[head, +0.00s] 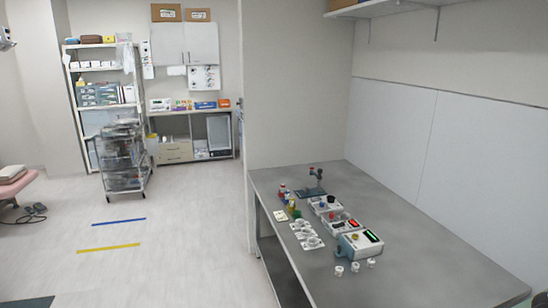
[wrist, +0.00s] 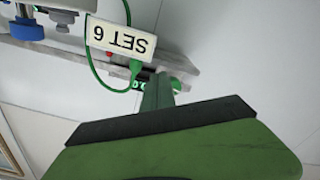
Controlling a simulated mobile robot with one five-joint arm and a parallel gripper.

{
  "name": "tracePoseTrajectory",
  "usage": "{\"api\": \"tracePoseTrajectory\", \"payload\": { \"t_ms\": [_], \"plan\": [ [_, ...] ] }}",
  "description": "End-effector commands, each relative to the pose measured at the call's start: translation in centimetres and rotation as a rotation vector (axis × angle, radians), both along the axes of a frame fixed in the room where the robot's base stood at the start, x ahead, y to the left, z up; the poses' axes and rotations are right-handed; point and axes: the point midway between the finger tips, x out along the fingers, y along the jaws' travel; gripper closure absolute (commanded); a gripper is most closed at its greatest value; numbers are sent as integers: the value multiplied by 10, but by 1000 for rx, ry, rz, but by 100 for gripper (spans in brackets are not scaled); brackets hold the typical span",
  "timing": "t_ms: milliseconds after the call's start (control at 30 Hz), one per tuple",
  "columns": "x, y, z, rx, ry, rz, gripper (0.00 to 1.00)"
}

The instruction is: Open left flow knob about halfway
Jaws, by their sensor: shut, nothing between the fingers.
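In the wrist view, my gripper (wrist: 158,88) reaches up from the large green and black part at the bottom. Its fingers are together and empty. Just beyond them are a grey rail and a green lit display (wrist: 138,85), partly hidden by the gripper. A small green fitting (wrist: 135,67) is beside the fingertips; I cannot tell whether they touch. A white plate marked "SET 6" (wrist: 118,38) appears upside down above. A blue knob (wrist: 26,29) is at the upper left. I cannot tell which part is the left flow knob. My gripper is not visible in the head view.
A thin green tube (wrist: 92,65) loops around the plate. A wire cart (head: 122,160) stands at the left. The floor between is mostly clear.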

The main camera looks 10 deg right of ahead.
Motion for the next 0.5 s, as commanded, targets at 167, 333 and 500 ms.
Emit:
{"api": "tracePoseTrajectory", "payload": {
  "t_ms": [167, 333, 500],
  "plan": [
    [-2, 28, 0, 0, 0, 1, 100],
    [-2, 33, 0, 0, 0, 1, 100],
    [-2, 33, 0, 0, -6, 0, 100]
  ]
}}
